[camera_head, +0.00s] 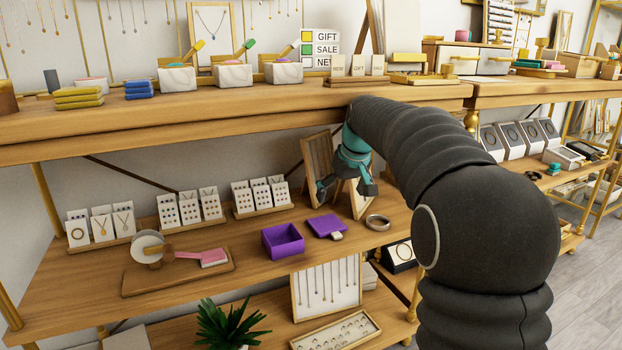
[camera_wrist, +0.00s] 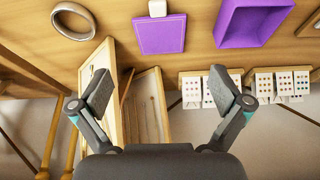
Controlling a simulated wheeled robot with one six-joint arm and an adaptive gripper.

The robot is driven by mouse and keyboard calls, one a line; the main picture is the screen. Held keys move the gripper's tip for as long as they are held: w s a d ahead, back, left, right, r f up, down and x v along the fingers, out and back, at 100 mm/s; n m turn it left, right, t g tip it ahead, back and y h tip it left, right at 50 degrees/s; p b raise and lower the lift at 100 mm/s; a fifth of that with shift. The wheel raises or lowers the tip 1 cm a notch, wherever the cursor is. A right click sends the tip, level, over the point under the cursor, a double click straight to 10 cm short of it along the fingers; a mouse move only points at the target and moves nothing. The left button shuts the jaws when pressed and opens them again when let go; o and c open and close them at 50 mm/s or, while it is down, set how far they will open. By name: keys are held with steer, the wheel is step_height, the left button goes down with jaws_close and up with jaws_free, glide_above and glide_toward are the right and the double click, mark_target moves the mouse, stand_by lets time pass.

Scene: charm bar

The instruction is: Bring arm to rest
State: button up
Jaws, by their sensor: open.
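My gripper (camera_head: 345,186) is open and empty at the end of my dark arm, above the middle wooden shelf (camera_head: 190,288). In the wrist view my gripper (camera_wrist: 160,100) has its two fingers spread wide with nothing between them. The arm reaches in from the right, bent below the upper shelf edge. Below and near the gripper are a purple open box (camera_head: 283,240), a purple lid (camera_head: 326,226) and a silver ring-shaped band (camera_head: 378,222). These also show at the top of the wrist view.
Wooden frames (camera_head: 318,165) stand close behind the gripper. Jewellery cards (camera_head: 190,208) line the shelf's back. A wooden board (camera_head: 180,272) with a pink-handled brush (camera_head: 205,256) lies at left. The upper shelf (camera_head: 230,112) overhangs, carrying blocks and signs.

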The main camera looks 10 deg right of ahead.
steer(key=shift+m+g, duration=0.4)
steer(key=shift+m, duration=0.1)
steer(key=f, duration=0.1)
steer(key=s+f, duration=0.1)
steer(key=f, duration=0.2)
steer(key=shift+s+d+f, duration=0.1)
steer(key=shift+s+d, duration=0.1)
steer(key=shift+s, duration=0.1)
steer(key=s+m+t+h+p, duration=0.1)
steer(key=s+p, duration=0.4)
steer(key=s, duration=3.1)
steer(key=shift+s+a+r+m+t, duration=0.25)
steer(key=shift+s+r+m+t, duration=0.05)
steer(key=shift+r+m+t, duration=0.2)
